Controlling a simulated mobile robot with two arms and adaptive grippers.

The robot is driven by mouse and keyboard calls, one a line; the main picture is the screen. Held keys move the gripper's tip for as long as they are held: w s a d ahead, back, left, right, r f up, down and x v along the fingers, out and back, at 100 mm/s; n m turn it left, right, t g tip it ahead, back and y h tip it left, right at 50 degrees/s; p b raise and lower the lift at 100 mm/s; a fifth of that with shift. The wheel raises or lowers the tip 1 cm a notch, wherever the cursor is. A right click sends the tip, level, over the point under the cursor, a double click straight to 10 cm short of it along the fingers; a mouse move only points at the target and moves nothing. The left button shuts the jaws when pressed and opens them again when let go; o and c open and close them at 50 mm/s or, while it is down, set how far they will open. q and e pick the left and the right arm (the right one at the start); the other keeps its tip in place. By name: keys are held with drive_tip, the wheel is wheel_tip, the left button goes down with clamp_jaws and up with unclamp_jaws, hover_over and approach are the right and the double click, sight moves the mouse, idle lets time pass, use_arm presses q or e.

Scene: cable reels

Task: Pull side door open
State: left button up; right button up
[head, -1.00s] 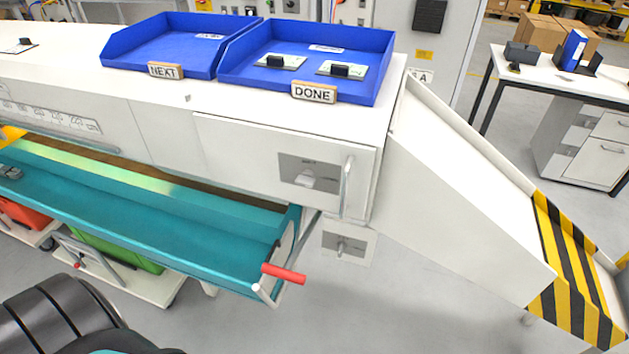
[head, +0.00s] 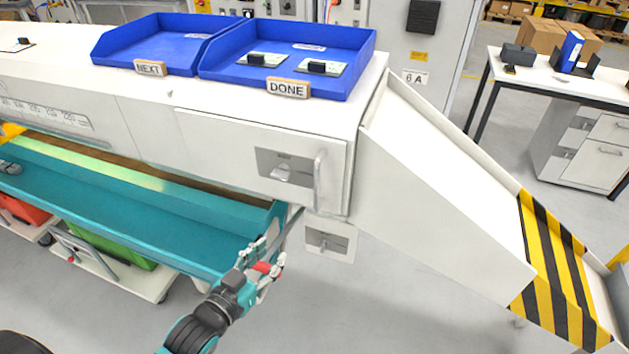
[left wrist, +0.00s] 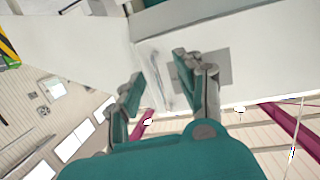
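The side door (head: 262,155) is a white panel on the end of the white machine. It has a grey latch plate (head: 284,172) and an upright bar handle (head: 319,180) near its right edge. It looks shut. My left gripper (head: 264,258) is below the door in the head view, overlapping the red crank grip (head: 264,268). In the left wrist view its fingers (left wrist: 157,86) are apart, with the pale door handle (left wrist: 155,72) showing between and beyond them. I see nothing held. My right gripper is out of view.
A teal trough (head: 120,215) runs beneath the machine. A lower latch plate (head: 330,242) sits below the door. A white chute (head: 440,185) with a striped end slopes down right. Blue trays (head: 340,82) stand on top. Floor is free in front.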

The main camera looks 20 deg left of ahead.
sight(315, 183)
use_arm(q)
wheel_tip(315, 183, up, 9)
drive_tip(key=d+t+h, duration=0.1)
drive_tip(key=d+t, duration=0.1)
drive_tip(key=shift+m, duration=0.3)
drive_tip(key=p+x, duration=0.4)
drive_tip(key=x, duration=1.2)
drive_tip(key=shift+w+d, duration=0.1)
drive_tip(key=shift+w, duration=0.05)
clamp_jaws()
